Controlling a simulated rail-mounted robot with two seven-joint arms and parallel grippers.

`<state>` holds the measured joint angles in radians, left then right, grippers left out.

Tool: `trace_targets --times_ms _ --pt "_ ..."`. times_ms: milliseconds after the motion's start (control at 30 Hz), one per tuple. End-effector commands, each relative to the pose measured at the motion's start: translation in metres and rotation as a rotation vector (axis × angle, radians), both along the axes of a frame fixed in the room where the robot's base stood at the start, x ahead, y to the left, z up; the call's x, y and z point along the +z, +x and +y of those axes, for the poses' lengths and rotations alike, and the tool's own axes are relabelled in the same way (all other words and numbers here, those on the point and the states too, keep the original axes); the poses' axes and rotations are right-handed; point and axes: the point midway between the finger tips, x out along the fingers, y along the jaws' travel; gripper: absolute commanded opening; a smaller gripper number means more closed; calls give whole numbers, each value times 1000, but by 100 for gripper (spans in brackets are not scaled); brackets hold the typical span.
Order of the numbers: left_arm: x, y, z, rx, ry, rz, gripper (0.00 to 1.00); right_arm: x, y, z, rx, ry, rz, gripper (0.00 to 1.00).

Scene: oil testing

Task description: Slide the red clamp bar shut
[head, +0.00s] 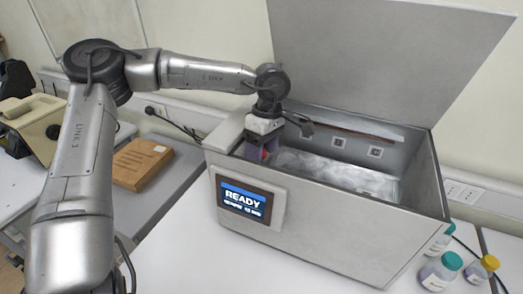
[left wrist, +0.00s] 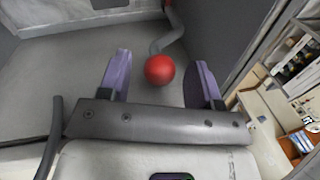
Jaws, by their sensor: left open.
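A red ball knob (left wrist: 160,69) sits at the end of a bent grey rod (left wrist: 170,30) inside the machine, near its left end. These look like the handle of the clamp bar. My left gripper (left wrist: 162,78) is open, with one purple finger on each side of the knob. The knob is between the fingers, with visible gaps on both sides. My right gripper is not in view.
The metal testing machine (head: 330,235) has its lid (head: 390,55) raised and a screen (head: 244,200) reading READY. A dark reddish strip (head: 355,131) runs along the inner back wall. Bottles (head: 440,270) stand at the right. A brown box (head: 141,164) lies at the left.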

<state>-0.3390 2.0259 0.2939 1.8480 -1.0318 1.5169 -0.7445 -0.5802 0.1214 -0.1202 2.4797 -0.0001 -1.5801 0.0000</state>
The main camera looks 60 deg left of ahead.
Motion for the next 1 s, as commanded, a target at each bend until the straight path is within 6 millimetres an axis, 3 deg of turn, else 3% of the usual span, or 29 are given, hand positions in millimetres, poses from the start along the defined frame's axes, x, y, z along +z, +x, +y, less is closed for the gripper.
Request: trace_targets --times_ms 200,533,1000 --pt "-12 -2 -1 -1 -1 1 58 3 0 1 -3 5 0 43" --pt "-14 -3 -1 -1 -1 -1 58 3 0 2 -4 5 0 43" --pt "-14 -2 -1 0 0 -1 14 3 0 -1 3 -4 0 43"
